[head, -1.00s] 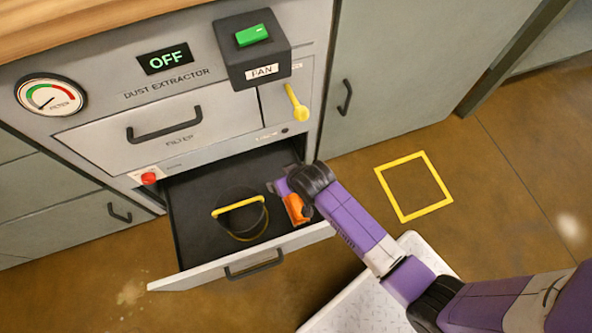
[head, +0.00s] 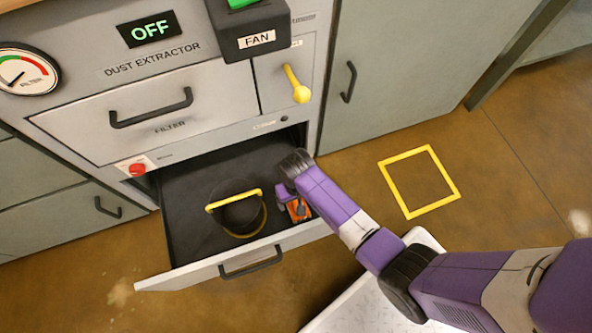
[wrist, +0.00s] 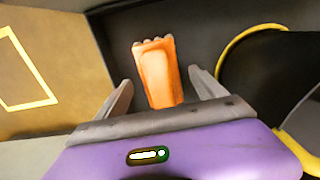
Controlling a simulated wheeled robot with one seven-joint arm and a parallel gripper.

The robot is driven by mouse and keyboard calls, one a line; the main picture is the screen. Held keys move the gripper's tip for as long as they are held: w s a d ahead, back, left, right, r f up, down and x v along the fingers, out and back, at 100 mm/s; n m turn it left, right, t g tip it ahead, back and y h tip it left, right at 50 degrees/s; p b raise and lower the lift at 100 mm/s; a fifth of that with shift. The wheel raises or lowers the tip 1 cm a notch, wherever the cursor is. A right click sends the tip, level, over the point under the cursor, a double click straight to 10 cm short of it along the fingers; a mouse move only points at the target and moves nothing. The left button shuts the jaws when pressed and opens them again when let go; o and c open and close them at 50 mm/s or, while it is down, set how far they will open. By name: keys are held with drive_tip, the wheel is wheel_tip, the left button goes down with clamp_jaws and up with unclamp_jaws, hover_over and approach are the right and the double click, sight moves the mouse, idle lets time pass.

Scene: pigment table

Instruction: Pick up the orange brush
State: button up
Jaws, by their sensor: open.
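The orange brush (head: 299,210) lies in the right part of the open drawer, partly hidden by my arm in the head view. In the wrist view the orange brush (wrist: 157,72) shows between and beyond my fingers, its scalloped end pointing away and its near end hidden behind my gripper's body. My gripper (wrist: 160,88) is open, with one finger on each side of the brush and a gap on both sides. In the head view my gripper (head: 284,194) is over the drawer's right side.
The drawer (head: 185,222) is pulled out below the dust extractor. A dark round bucket (head: 238,212) with a yellow handle stands in it, left of the brush. The drawer's front wall (head: 240,260) is close by. A yellow square (head: 443,205) marks clear floor at right.

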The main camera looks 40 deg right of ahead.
wheel_tip(320, 180, down, 3)
drive_tip(key=shift+r+b, duration=0.1)
drive_tip(key=shift+b, duration=0.45)
drive_tip(key=c, duration=1.5)
wheel_tip(320, 180, up, 10)
drive_tip(key=p, duration=0.6)
drive_tip(key=shift+r, duration=0.1)
drive_tip(key=shift+c, duration=0.2)
